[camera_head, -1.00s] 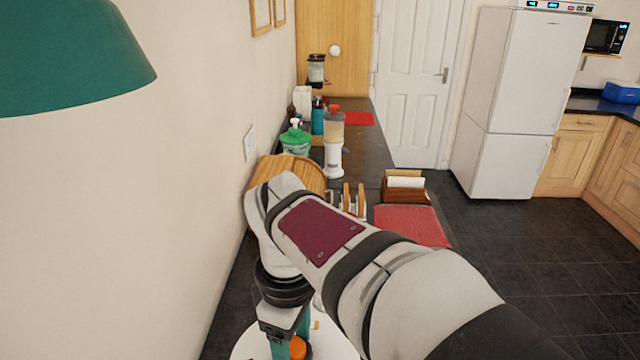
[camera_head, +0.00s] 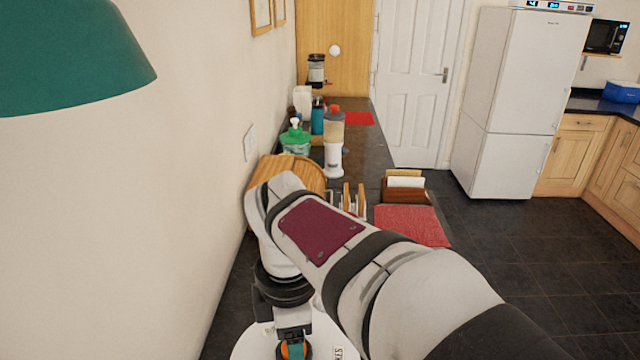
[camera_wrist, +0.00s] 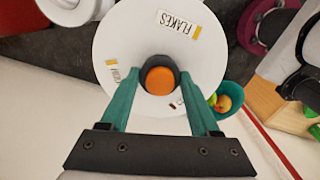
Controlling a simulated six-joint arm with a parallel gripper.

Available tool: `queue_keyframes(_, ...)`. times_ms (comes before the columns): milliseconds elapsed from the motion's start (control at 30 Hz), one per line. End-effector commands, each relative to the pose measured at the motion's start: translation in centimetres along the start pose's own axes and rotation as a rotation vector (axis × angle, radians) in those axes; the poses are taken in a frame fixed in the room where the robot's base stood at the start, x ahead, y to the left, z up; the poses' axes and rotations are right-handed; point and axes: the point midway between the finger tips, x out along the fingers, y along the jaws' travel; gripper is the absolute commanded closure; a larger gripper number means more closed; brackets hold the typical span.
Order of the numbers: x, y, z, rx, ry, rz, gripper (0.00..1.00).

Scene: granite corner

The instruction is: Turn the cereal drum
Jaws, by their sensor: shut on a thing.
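The cereal drum (camera_head: 250,346) is a white round disc at the bottom of the head view, partly hidden by my arm. In the wrist view the drum (camera_wrist: 120,45) shows a FLAKES label (camera_wrist: 178,22) near its far edge and another label at the left, cut across by a finger. A dark knob with an orange top (camera_wrist: 160,80) stands at its centre. My gripper (camera_wrist: 160,88) has its teal fingers on both sides of the knob and is shut on it. In the head view my gripper (camera_head: 291,350) is over the drum.
A teal bowl with fruit (camera_wrist: 232,97) sits close beside the drum. A wooden block (camera_wrist: 262,108) is to its right. Further along the counter are a wooden bread bin (camera_head: 262,178), a toast rack (camera_head: 352,198) and a red mat (camera_head: 412,225). A green lamp shade (camera_head: 70,55) hangs at upper left.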

Motion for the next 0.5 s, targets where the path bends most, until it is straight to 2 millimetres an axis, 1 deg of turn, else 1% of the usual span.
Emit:
queue_keyframes(433,-0.15,0.09,-0.12,-0.007,0.004,0.005,1.00)
queue_keyframes(467,-0.14,0.09,-0.12,-0.007,0.004,0.005,0.32)
queue_keyframes(500,-0.13,0.08,-0.12,-0.007,0.004,0.004,0.25)
